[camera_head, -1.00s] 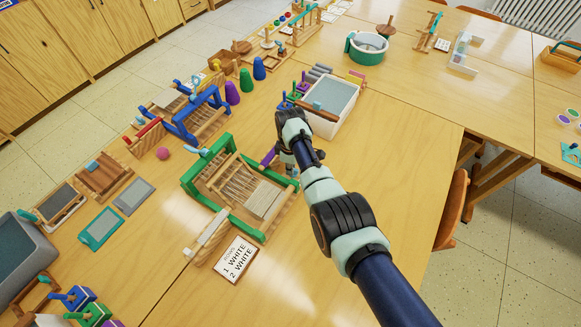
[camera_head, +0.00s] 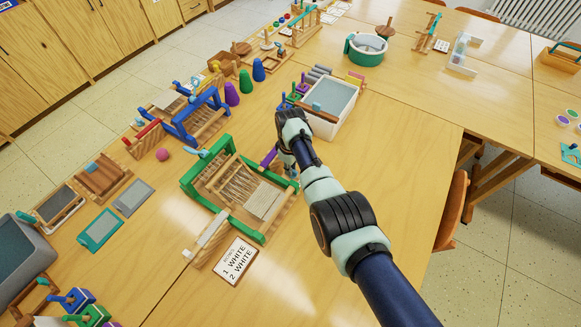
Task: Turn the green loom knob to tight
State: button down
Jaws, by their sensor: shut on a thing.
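The green loom (camera_head: 252,235) stands on the near table, a green frame with pale warp threads and woven cloth on a wooden bed. A purple handle (camera_head: 268,157) sticks up at its right end, and a light-blue piece (camera_head: 197,152) sits at its upper left corner. My gripper (camera_head: 290,166) is low at the loom's right end, just right of the purple handle, seen from behind and above. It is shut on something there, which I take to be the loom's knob. My arm and gripper hide the knob, so its setting cannot be read.
A blue loom (camera_head: 183,127) stands behind left. A white bin (camera_head: 329,125) is close behind my gripper. A card (camera_head: 237,261) reading "1 WHITE 2 WHITE" lies in front of the loom. Purple, green and blue cones stand farther back. The table right of my arm is clear.

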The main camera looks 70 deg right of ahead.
jog(key=c, duration=1.2)
grip_release()
notch_tip(320, 180, up, 12)
